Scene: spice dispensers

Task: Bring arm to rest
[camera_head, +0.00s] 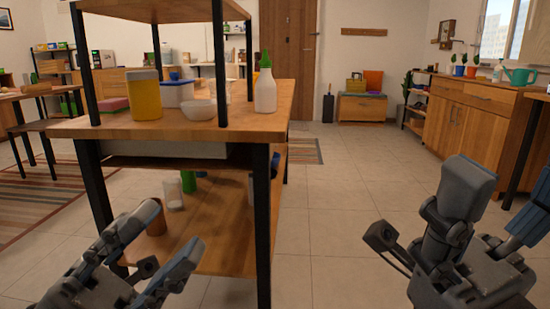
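My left gripper (176,230) is at the lower left, in front of the wooden shelf unit. Its grey fingers are spread with a gap between them, and nothing shows in it. My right gripper (500,188) is at the lower right, over the tiled floor. Its fingers point up and stand apart, with nothing between them. Part of it is cut off by the right and bottom edges. No gripper appears to touch any object.
The shelf unit (188,125) has black posts and holds a yellow container (144,97), a white bowl (199,110) and a white bottle with a green tip (265,88). Jars stand on its lower shelf. A wooden cabinet (470,112) is at right. The middle floor is clear.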

